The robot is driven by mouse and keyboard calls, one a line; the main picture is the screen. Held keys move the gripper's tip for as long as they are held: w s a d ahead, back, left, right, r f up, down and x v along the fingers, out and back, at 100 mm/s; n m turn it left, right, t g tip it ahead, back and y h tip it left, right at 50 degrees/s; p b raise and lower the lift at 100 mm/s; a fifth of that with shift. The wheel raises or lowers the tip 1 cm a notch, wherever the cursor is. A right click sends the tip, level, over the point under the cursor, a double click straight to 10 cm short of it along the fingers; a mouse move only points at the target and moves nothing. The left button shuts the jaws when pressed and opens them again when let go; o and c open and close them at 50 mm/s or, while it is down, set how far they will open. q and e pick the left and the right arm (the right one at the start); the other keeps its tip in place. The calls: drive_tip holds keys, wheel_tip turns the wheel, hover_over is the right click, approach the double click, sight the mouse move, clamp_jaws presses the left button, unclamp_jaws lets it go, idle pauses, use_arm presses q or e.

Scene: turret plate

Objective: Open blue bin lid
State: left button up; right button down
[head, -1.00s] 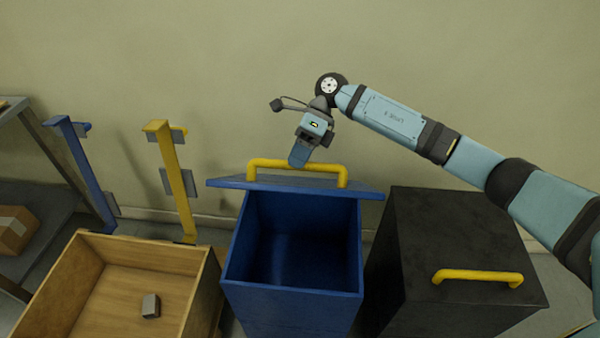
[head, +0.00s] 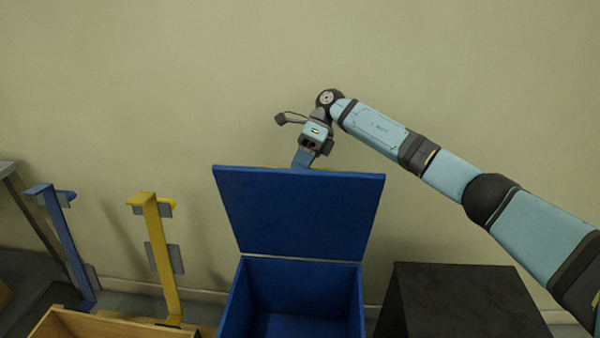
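The blue bin (head: 232,305) stands in the lower middle of the head view with its inside open to view. Its blue lid (head: 298,212) is raised at the back, and its flat inner face is turned toward me. Only a thin yellow trace shows along the lid's top edge; the handle is otherwise hidden behind the lid. My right gripper (head: 302,160) reaches down from above to the top edge of the lid. Its fingertips are partly hidden behind that edge, so their grip on the handle cannot be seen. My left gripper is not in view.
A black bin (head: 460,300) stands right of the blue bin. A wooden box (head: 100,325) is at lower left. A yellow post (head: 158,255) and a blue post (head: 66,245) stand behind it. The wall (head: 450,80) is close behind the lid.

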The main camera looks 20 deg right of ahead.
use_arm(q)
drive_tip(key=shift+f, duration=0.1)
use_arm(e)
drive_tip(key=shift+d+f, duration=0.1)
drive_tip(key=shift+f, duration=0.7)
drive_tip(key=c, duration=1.4)
unclamp_jaws()
drive_tip(key=o, duration=0.4)
drive_tip(key=shift+w+f, duration=0.15)
drive_tip(key=shift+o, duration=0.2)
drive_tip(key=shift+w+d+f, duration=0.1)
drive_tip(key=shift+w, duration=0.05)
use_arm(q)
drive_tip(key=p, duration=0.3)
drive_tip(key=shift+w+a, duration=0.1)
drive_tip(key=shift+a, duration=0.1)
use_arm(e)
wheel_tip(320, 180, up, 20)
drive_tip(key=shift+r, duration=0.25)
